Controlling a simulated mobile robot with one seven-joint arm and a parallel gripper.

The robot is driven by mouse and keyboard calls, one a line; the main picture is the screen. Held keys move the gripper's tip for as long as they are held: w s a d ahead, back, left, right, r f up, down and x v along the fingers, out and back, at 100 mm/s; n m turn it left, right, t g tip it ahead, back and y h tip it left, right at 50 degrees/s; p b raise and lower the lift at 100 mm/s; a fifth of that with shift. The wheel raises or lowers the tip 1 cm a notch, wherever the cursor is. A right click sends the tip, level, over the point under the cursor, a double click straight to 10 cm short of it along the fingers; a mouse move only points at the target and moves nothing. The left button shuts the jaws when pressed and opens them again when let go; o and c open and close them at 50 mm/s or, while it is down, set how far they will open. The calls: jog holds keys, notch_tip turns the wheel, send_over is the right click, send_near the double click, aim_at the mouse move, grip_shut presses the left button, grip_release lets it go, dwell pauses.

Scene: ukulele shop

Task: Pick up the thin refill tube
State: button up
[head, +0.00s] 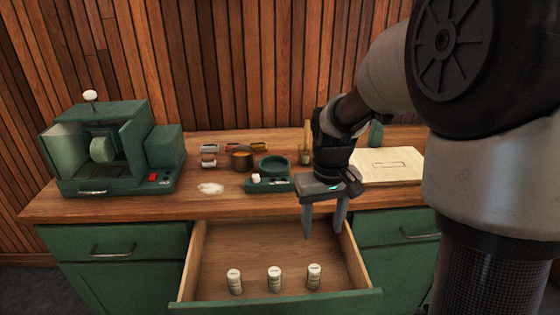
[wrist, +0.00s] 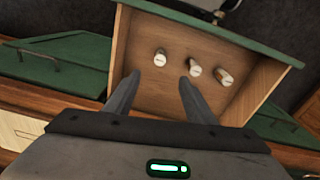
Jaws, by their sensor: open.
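Three small pale cylindrical tubes stand in a row in the open drawer: a left one (head: 234,282), a middle one (head: 274,280) and a right one (head: 314,277). They look alike in width, so I cannot tell which is the thin refill tube. The wrist view also shows three tubes (wrist: 160,58) (wrist: 195,69) (wrist: 223,76) beyond my fingertips. My gripper (head: 322,237) points down over the back right of the drawer, behind the right tube. In the wrist view my gripper (wrist: 160,77) has its fingers apart with nothing between them.
The wooden drawer (head: 220,245) has raised side walls and a green front (head: 280,302). The drawer floor behind the tubes is bare.

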jog(key=b, duration=0.1)
send_over(314, 276)
jog(key=w, duration=0.2)
notch_tip(314, 276, down, 6)
jog(key=shift+g, duration=0.3)
jog(key=f+b, duration=0.1)
jog(key=f, duration=0.4)
jog(key=f+b, duration=0.1)
jog(key=f, duration=0.4)
jog(key=shift+s+d+f, duration=0.2)
jog(key=shift+f, duration=0.1)
jog(key=shift+f+b, duration=1.05)
jog(key=shift+f, duration=1.85)
jog(key=c, duration=1.2)
